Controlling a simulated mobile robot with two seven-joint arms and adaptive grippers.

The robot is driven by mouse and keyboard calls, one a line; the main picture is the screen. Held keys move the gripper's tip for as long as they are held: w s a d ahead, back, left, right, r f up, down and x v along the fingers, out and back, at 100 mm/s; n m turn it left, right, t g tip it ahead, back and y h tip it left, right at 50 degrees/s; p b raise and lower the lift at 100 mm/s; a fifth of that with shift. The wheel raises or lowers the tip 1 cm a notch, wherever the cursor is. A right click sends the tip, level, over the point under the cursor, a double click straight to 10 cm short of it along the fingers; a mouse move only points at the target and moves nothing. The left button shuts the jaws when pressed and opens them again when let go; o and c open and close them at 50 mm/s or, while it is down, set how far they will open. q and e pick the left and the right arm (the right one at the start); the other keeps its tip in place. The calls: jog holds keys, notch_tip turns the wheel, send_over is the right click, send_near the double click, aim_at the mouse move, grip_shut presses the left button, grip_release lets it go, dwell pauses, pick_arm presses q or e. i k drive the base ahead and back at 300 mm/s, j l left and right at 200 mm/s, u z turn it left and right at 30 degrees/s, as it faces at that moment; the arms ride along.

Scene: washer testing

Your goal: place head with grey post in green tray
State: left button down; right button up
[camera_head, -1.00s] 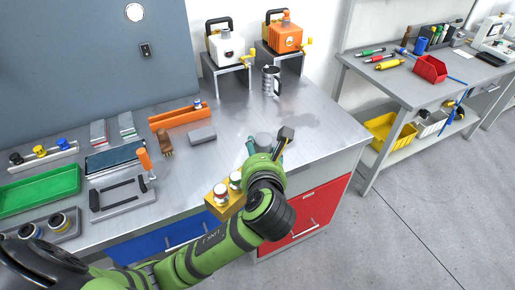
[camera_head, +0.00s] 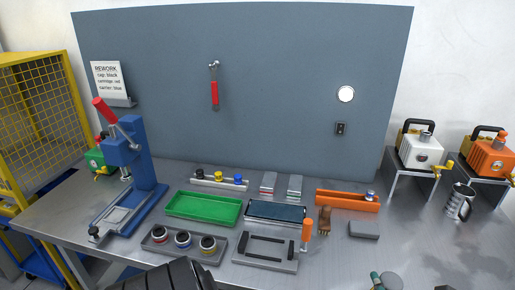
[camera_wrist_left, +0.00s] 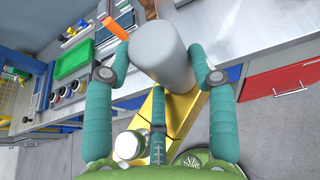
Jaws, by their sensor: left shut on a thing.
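The green tray (camera_head: 205,208) lies on the bench left of centre in the head view and looks empty; it also shows at the upper left of the left wrist view (camera_wrist_left: 74,58). My left gripper (camera_wrist_left: 160,48) is shut on the head with the grey post (camera_wrist_left: 162,60). In the head view only a bit of my left gripper (camera_head: 380,282) shows at the bottom edge, well right of the tray. My right gripper is not in view.
A blue press (camera_head: 145,165) stands left of the tray.

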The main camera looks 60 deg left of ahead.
aim_at(212, 210)
jog(key=k+j, duration=0.1)
jog(key=j, duration=0.3)
jog(key=k+j, duration=0.15)
jog(key=j, duration=0.2)
jog(key=k+j, duration=0.1)
jog(key=j, duration=0.3)
jog(key=k+j, duration=0.15)
jog(key=j, duration=0.25)
jog(key=k+j, duration=0.1)
jog(key=j, duration=0.25)
jog(key=k+j, duration=0.1)
jog(key=j, duration=0.3)
